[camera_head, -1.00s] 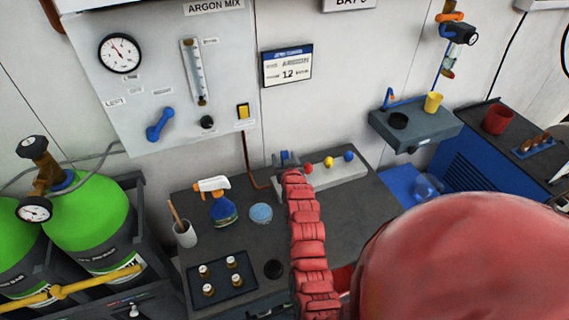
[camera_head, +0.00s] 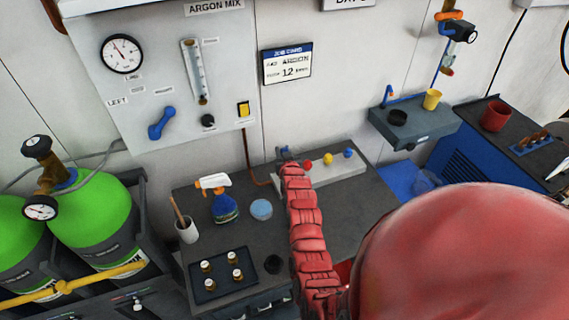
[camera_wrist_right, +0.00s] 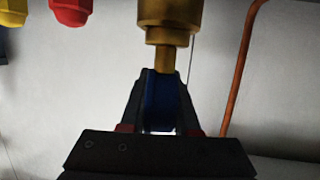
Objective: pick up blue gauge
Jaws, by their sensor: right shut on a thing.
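My right gripper (camera_wrist_right: 162,110) is shut on a blue piece, the blue gauge (camera_wrist_right: 161,100), in the right wrist view. Its face and markings cannot be made out. A brass fitting (camera_wrist_right: 164,18) with a narrow stem shows directly above the blue piece; whether they are joined is unclear. In the head view my right gripper (camera_head: 286,156) is small, at the far end of my red sleeved arm, by the left end of a grey block at the back of the bench. My left gripper is not in view.
A red knob (camera_head: 308,165), a yellow knob (camera_head: 328,159) and a blue knob (camera_head: 348,153) line the grey block. The wall is close behind.

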